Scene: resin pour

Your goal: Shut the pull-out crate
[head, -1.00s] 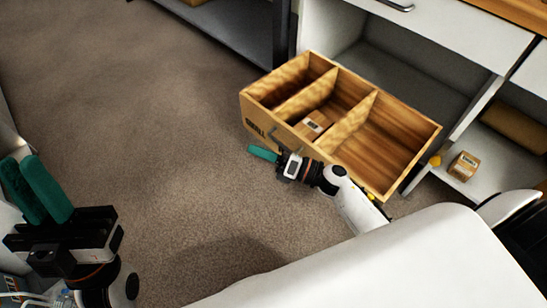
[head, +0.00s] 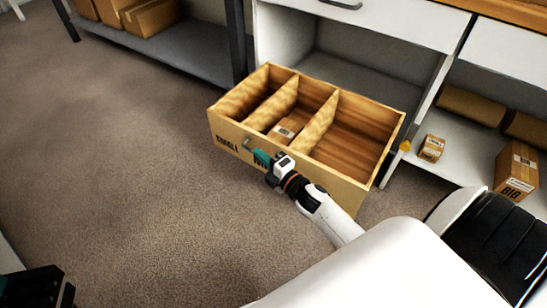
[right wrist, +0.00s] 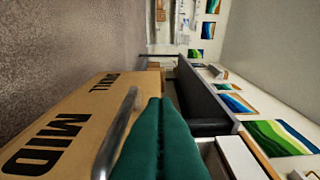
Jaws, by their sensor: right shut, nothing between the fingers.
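The pull-out crate (head: 226,132) is a wooden box with dividers, standing out of the lower bay of a white cabinet. A small carton (head: 285,129) lies in its middle compartment. Its front, lettered "SMALL" and "MID" in the right wrist view (right wrist: 72,112), bears a grey metal handle (right wrist: 117,135). My right gripper (head: 259,157) is shut and empty at the crate's front. Its green fingers (right wrist: 158,103) lie close beside the handle; I cannot tell whether they touch it. My left gripper (head: 6,284) is mostly cut off at the lower left.
The white cabinet (head: 390,28) stands behind the crate. On its lower right shelf are a small carton (head: 432,148) and a larger one marked "BIG" (head: 516,170). A grey shelf (head: 180,50) with cartons stands at the back left. The carpet (head: 110,150) at left is clear.

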